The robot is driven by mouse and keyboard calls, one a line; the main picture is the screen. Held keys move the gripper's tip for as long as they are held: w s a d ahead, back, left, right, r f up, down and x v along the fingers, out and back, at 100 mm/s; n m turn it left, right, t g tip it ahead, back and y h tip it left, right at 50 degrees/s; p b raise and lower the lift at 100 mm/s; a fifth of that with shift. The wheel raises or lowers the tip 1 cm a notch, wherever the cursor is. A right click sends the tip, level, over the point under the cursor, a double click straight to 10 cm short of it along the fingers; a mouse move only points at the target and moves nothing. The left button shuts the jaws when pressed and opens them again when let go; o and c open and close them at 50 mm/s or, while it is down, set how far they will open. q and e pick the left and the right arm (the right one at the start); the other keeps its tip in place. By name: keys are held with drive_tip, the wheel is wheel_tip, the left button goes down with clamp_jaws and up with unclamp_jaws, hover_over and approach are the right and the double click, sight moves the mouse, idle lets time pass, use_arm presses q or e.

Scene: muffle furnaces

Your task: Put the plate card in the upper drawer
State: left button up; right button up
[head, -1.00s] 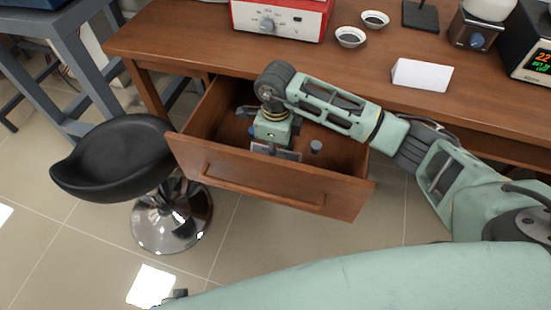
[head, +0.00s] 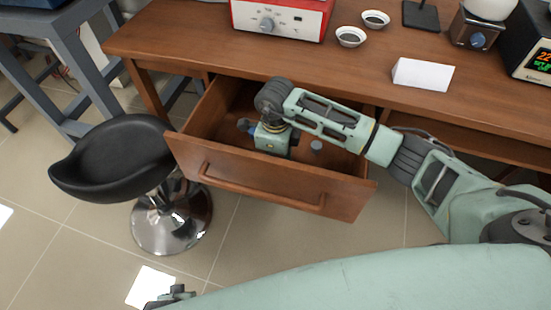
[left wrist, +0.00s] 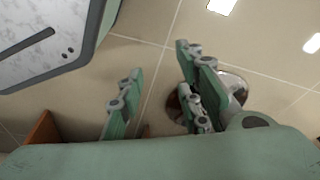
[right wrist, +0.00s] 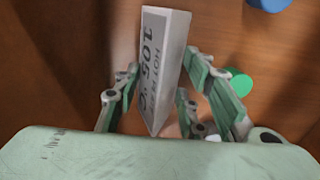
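The plate card (right wrist: 152,60), a white folded card reading "HOT" and "105 °C", shows in the right wrist view inside the open upper drawer (head: 265,180). My right gripper (right wrist: 160,80) reaches down into the drawer with its fingers open on either side of the card; contact is hard to tell. In the head view the drawer front hides the card and fingertips. My left gripper (left wrist: 158,60) is open and empty over the floor, and partly shows at the bottom of the head view (head: 172,298).
The drawer also holds a grey cylinder (head: 316,147), green-topped in the wrist view (right wrist: 240,82), and a blue item (head: 243,125). A black stool (head: 115,155) stands left of it. Another white card (head: 422,74), two small dishes and devices stand on the desk (head: 190,40).

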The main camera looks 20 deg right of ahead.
drive_tip(key=shift+o, duration=0.9)
use_arm(q)
drive_tip(key=shift+s+f, duration=0.1)
drive_tip(key=shift+s, duration=0.1)
use_arm(e)
drive_tip(key=shift+r, duration=0.2)
use_arm(q)
drive_tip(key=f, duration=0.1)
drive_tip(key=s+f+p, duration=0.1)
drive_tip(key=s+f, duration=0.1)
drive_tip(key=shift+s+a+f, duration=0.2)
drive_tip(key=shift+s+f, duration=0.05)
drive_tip(key=shift+f, duration=0.1)
use_arm(e)
wheel_tip(320, 180, up, 12)
